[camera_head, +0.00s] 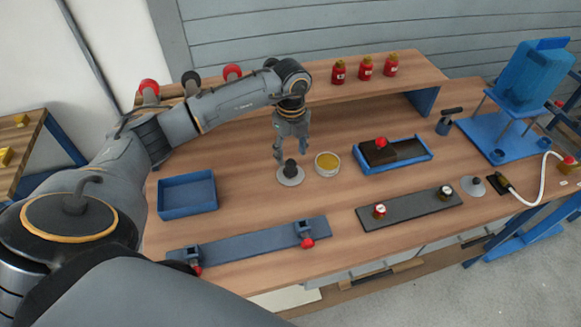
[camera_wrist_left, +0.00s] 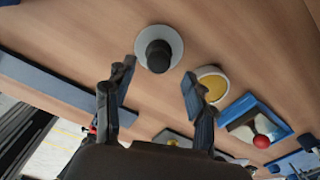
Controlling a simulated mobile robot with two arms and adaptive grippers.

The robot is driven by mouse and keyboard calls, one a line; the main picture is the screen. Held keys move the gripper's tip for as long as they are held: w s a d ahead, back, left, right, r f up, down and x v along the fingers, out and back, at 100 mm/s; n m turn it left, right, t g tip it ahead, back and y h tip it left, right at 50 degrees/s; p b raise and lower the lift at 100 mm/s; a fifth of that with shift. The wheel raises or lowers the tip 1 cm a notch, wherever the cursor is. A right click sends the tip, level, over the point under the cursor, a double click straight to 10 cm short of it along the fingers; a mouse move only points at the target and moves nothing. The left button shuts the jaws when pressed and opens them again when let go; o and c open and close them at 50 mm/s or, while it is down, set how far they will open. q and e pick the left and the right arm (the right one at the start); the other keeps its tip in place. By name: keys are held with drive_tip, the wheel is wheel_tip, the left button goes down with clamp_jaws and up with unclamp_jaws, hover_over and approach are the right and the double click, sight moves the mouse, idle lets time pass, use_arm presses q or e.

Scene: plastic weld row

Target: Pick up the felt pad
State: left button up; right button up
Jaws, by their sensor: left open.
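The felt pad appears to be a round grey disc with an upright black knob (camera_head: 291,178). It lies on the wooden bench left of a round tin with yellow contents (camera_head: 327,163). My left gripper (camera_head: 291,154) points down over the pad, open, with its fingers apart and nothing between them. In the left wrist view the pad (camera_wrist_left: 159,48) is just beyond the open fingertips (camera_wrist_left: 158,72), and I see no contact. The tin (camera_wrist_left: 212,83) is beside the right finger there. My right gripper is not in view.
A blue tray (camera_head: 188,194) stands to the left. A blue-framed box with a red knob (camera_head: 393,155) is to the right. In front lie a clamp bar (camera_head: 250,240) and a dark plate with gauges (camera_head: 410,208). Red bottles (camera_head: 365,67) stand on the rear shelf.

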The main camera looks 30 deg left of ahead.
sight(291, 162)
use_arm(q)
wheel_tip(291, 162, down, 4)
drive_tip(key=shift+s+r+p, duration=0.1)
drive_tip(key=shift+s+p, duration=0.05)
drive_tip(key=shift+p, duration=0.45)
drive_tip(key=shift+f, duration=0.4)
clamp_jaws()
